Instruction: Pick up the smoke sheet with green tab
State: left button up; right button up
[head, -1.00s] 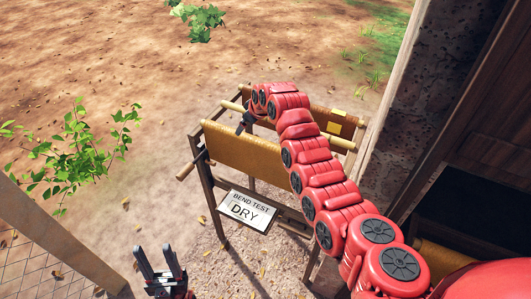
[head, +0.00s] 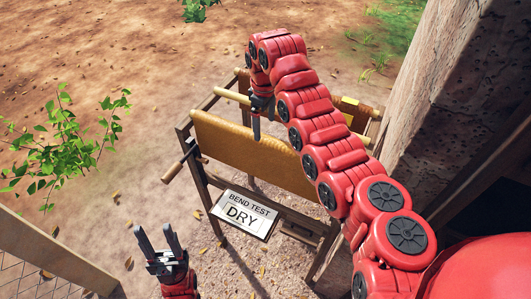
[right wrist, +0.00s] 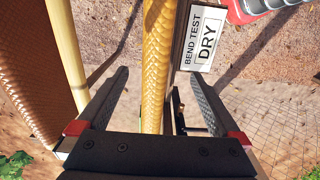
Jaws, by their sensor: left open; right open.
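A wooden rack holds hanging sheets. The front golden-brown sheet (head: 235,148) hangs over a pole, and a darker sheet (head: 357,117) with a yellow tab hangs behind it. I cannot make out a green tab clearly in either view. My right gripper (head: 257,128) is open and points down by the front sheet's top. In the right wrist view, the golden sheet (right wrist: 156,60) runs edge-on between the open fingers, and the reddish-brown sheet (right wrist: 25,70) is at the left. My left gripper (head: 160,238) is open and empty, low and left of the rack.
A "BEND TEST DRY" sign (head: 244,213) is on the rack's front. Wooden pole ends stick out at the rack's left. A thick post (head: 450,100) stands close on the right, a leafy plant (head: 70,150) on the left. Open dirt lies beyond.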

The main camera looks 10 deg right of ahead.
aim_at(265, 138)
notch_tip(265, 138, down, 5)
jog(key=shift+w+f, duration=0.1)
notch_tip(265, 138, down, 4)
jog(key=shift+f+p, duration=0.1)
jog(key=shift+p, duration=0.45)
jog(key=shift+w+d+f+p, duration=0.1)
jog(key=shift+f+p, duration=0.25)
jog(key=shift+p, duration=0.1)
jog(key=shift+w+d+f+p, duration=0.1)
jog(key=shift+f+p, duration=0.35)
jog(key=shift+f, duration=0.3)
jog(key=shift+w+f, duration=0.1)
jog(key=shift+f, duration=1.45)
grip_shut()
